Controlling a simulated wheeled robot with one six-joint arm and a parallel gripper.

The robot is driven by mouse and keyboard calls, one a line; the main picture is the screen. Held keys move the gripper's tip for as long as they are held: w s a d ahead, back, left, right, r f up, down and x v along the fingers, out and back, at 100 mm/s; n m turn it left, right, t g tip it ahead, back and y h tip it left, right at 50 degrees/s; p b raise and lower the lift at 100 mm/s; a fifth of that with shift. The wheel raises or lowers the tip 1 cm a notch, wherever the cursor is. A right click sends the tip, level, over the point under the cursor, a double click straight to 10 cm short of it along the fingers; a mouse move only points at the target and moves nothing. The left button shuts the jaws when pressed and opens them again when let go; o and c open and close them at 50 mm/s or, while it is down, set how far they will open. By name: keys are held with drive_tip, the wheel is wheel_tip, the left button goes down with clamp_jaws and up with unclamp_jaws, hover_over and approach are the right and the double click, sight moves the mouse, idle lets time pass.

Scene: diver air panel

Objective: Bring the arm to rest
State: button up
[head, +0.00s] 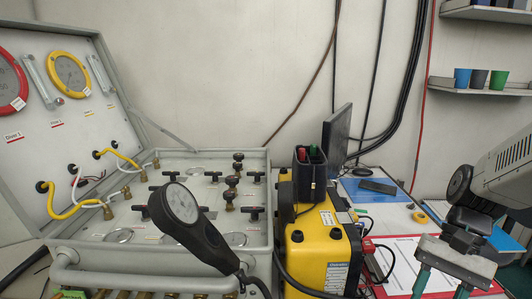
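My gripper (442,287) is at the lower right, pointing down over the right part of the table. Its two teal fingers stand apart, and nothing shows between them. The ends of the fingers are at the bottom edge of the picture. My arm (500,175) comes in from the right edge, with its dark wrist joint above the gripper. A white sheet with a red border (405,250) lies on the table behind and below the gripper. I cannot tell how high the fingers are above it.
The open air panel case (190,170) with valves and gauges fills the left. A handheld gauge (183,205) stands in front. A yellow box (318,255) stands mid-table, with a monitor (336,135) behind. Shelves with cups (479,79) hang above right.

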drive_tip(key=s+a+r+n+t+h, duration=0.2)
drive_tip(key=s+r+n+t+h, duration=0.2)
drive_tip(key=s+r+n+t, duration=0.1)
drive_tip(key=shift+s+a+r+n+t+h, duration=0.3)
drive_tip(key=shift+s+r+n, duration=0.55)
drive_tip(key=shift+r, duration=0.8)
drive_tip(key=shift+s+d, duration=0.1)
drive_tip(key=shift+s, duration=0.05)
